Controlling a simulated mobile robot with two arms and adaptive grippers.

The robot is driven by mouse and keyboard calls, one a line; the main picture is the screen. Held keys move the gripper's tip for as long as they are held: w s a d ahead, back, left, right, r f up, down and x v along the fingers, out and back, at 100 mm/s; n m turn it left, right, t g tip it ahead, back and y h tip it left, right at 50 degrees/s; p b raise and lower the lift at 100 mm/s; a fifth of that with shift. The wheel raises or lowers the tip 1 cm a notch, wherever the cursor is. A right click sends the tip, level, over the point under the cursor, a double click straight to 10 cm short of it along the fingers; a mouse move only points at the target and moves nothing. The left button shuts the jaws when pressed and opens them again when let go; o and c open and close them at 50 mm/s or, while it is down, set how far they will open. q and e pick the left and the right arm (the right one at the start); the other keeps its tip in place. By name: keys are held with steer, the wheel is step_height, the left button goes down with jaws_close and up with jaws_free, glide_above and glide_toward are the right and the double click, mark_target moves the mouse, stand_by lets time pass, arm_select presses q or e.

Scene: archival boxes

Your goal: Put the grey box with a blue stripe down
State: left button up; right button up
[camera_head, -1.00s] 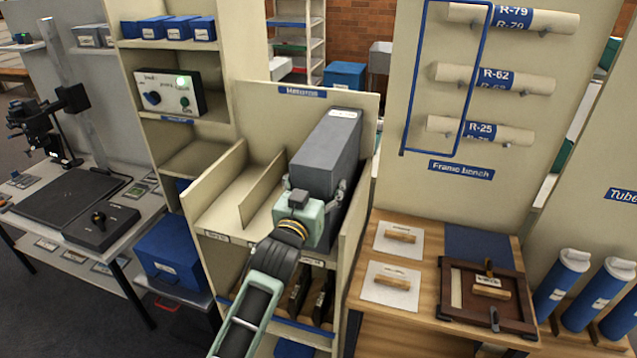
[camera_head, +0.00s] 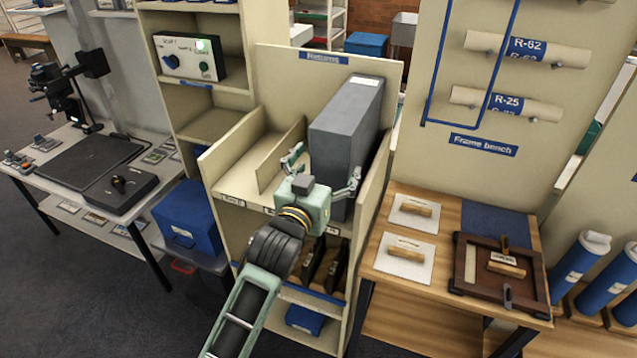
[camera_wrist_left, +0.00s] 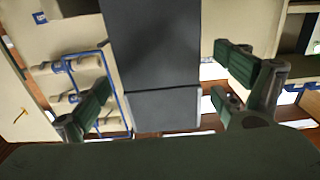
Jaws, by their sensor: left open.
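The grey box (camera_head: 345,130) stands upright in the right-hand bay of the shelf (camera_head: 245,180) labelled Returns. A white label shows on its top; its lower front is partly hidden by my arm. I cannot make out a blue stripe on it. My left gripper (camera_head: 322,178) is open in front of the box, its fingers spread to either side and clear of it. In the left wrist view the box (camera_wrist_left: 153,50) fills the middle, between the open fingers (camera_wrist_left: 165,85). My right gripper is not in view.
Upright dividers (camera_head: 280,158) split the shelf, and the bay left of the box is empty. The frame bench (camera_head: 380,270) with white boards and a dark frame stands to the right. A blue box (camera_head: 188,218) stands to the left.

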arm_select(q)
steer(key=b+v, duration=0.1)
steer(key=v, duration=0.4)
steer(key=shift+s+a, duration=0.15)
steer(key=shift+s, duration=0.2)
